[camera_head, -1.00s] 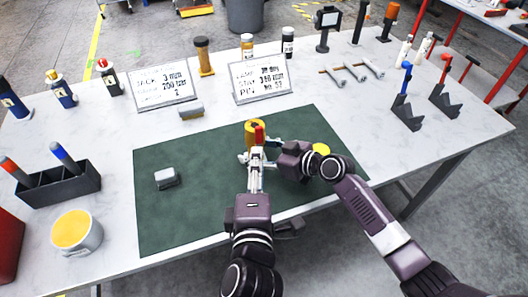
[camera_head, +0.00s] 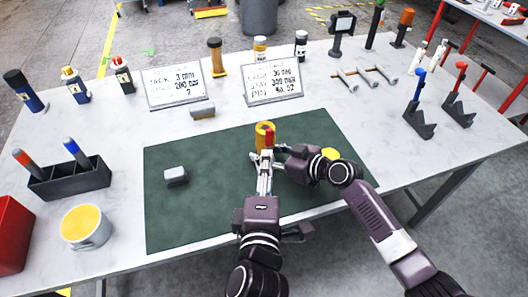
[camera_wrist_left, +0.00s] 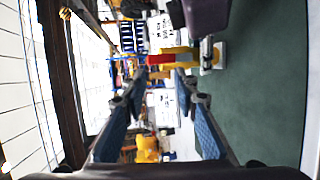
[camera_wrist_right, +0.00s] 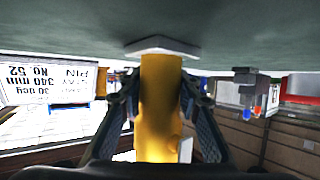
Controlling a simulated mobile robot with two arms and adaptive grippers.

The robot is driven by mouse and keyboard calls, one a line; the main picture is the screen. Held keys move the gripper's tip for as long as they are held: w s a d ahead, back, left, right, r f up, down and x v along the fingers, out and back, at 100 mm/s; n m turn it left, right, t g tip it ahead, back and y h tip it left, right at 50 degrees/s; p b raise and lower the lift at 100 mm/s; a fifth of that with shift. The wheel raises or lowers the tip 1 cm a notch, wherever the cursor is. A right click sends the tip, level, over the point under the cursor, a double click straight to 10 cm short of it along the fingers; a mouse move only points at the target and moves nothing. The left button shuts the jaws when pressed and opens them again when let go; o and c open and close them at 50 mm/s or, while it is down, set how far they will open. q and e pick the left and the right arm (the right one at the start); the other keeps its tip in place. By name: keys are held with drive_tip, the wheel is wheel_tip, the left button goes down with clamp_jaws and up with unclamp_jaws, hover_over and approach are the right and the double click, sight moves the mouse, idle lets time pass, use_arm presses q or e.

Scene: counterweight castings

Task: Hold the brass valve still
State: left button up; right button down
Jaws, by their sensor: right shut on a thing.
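The brass valve (camera_head: 261,130) stands upright on the green mat near its middle, a yellow body with a red part at its top. In the left wrist view the valve (camera_wrist_left: 180,54) lies sideways in the picture, with a pale base against the mat. My right gripper (camera_head: 284,150) is shut around the yellow body, which fills the gap between its fingers in the right wrist view (camera_wrist_right: 160,105). My left gripper (camera_head: 264,163) is open in front of the valve. Its fingers (camera_wrist_left: 160,85) are apart and look empty, with the valve beyond their tips; contact cannot be told.
The green mat (camera_head: 205,215) has a small grey block (camera_head: 176,175) on its left. A dark holder (camera_head: 70,180) and a yellow-filled cup (camera_head: 86,228) stand left. Two sign boards (camera_head: 272,85) stand behind, and dark angled stands (camera_head: 419,120) stand right. The mat's left half is mostly clear.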

use_arm(q)
drive_tip(key=shift+w+d, duration=0.1)
drive_tip(key=shift+c, duration=1.1)
drive_tip(key=d+m+h, duration=0.1)
drive_tip(key=m, duration=0.1)
drive_tip(key=w+d+r+m+t+h, duration=0.1)
drive_tip(key=m, duration=0.2)
drive_tip(key=w+d+m+h, duration=0.1)
drive_tip(key=m+h, duration=0.1)
drive_tip(key=shift+r+m+t, duration=0.25)
drive_tip(key=shift+m+t, duration=0.05)
drive_tip(key=shift+t, duration=0.1)
clamp_jaws()
drive_tip(key=w+a+f+m+g+h, duration=0.1)
drive_tip(key=w+a+m+g+h, duration=0.3)
drive_tip(key=m, duration=1.3)
drive_tip(key=w+a+f+m+g+h, duration=0.15)
drive_tip(key=m+g+h, duration=0.5)
drive_tip(key=m, duration=0.95)
drive_tip(key=a+r+m+g+y, duration=0.1)
drive_tip(key=a+m+g, duration=0.3)
drive_tip(key=a+m, duration=0.6)
drive_tip(key=w+v, duration=0.1)
drive_tip(key=v, duration=0.3)
drive_tip(key=shift+s+a, duration=0.2)
drive_tip(key=shift+a, duration=0.1)
drive_tip(key=shift+r, duration=0.1)
